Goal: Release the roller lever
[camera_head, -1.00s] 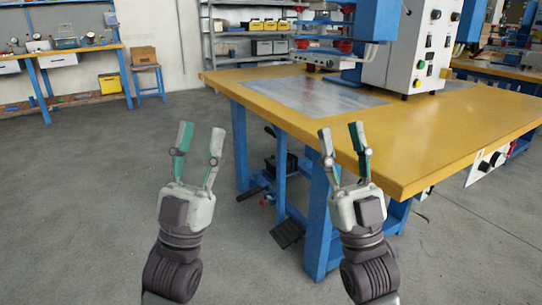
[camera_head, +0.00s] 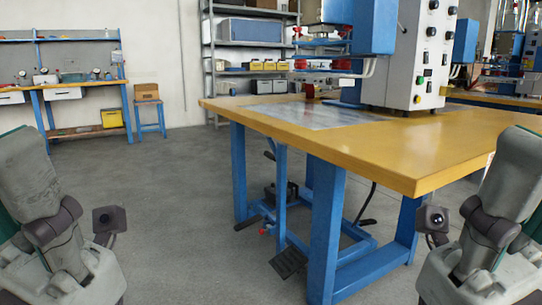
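The welding machine (camera_head: 408,55) stands on the yellow-topped table (camera_head: 395,148), with a blue head, a white control panel and red parts (camera_head: 308,66) at its left. A bent pale bar (camera_head: 371,67) sticks out beside the red parts; I cannot tell whether it is the roller lever. Neither appears to touch the table or machine.
A black foot pedal (camera_head: 288,262) lies on the floor by the blue table legs (camera_head: 325,225). Shelves (camera_head: 250,45) stand at the back. A workbench (camera_head: 75,83) and blue stool (camera_head: 149,115) are at the left. The grey floor (camera_head: 175,190) left of the table is clear.

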